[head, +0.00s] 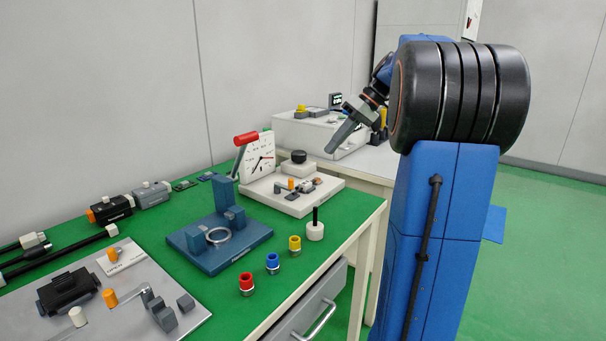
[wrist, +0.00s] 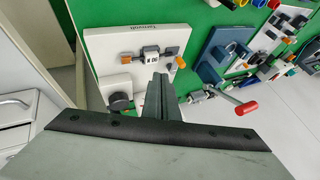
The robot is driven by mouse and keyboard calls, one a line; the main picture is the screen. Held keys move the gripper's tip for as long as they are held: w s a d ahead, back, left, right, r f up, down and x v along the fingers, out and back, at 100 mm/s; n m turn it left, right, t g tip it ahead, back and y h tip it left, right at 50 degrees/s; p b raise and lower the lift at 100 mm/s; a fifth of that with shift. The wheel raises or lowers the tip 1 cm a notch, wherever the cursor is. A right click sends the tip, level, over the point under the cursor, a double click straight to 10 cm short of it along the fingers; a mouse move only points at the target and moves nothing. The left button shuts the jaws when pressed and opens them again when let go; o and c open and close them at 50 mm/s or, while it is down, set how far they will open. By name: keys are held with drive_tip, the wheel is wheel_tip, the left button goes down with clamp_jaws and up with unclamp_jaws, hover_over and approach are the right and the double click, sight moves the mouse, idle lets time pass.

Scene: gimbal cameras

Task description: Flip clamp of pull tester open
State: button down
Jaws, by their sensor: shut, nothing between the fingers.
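The pull tester stands on the green bench, with a white base (head: 328,188), an upright dial plate (head: 263,152) and a red-handled lever (head: 245,138). Small grey and dark clamp parts (head: 308,186) lie on its base beside an orange knob (head: 291,184). In the wrist view the base (wrist: 110,60) shows from above, with the clamp parts (wrist: 150,54) just beyond the fingertips and the red handle (wrist: 246,108) to the right. My gripper (head: 331,149) is shut and empty, raised above the back right of the tester; its fingers (wrist: 159,76) overlap the base in the wrist view. The clamp's exact position is too small to tell.
A black knob (head: 299,156) stands on the tester's rear corner. A blue fixture (head: 215,245) and red, blue and yellow fittings (head: 272,263) stand nearer on the bench. A white box (head: 310,133) sits on the table behind. Free space lies above the tester.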

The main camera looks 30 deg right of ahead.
drive_tip(key=x, duration=1)
drive_tip(key=shift+a+f, duration=0.1)
drive_tip(key=shift+a, duration=0.05)
drive_tip(key=shift+s+a, duration=0.15)
drive_tip(key=shift+a, duration=0.4)
drive_tip(key=shift+s+a, duration=0.15)
drive_tip(key=shift+a, duration=0.4)
drive_tip(key=shift+s+a, duration=0.1)
drive_tip(key=shift+a, duration=0.65)
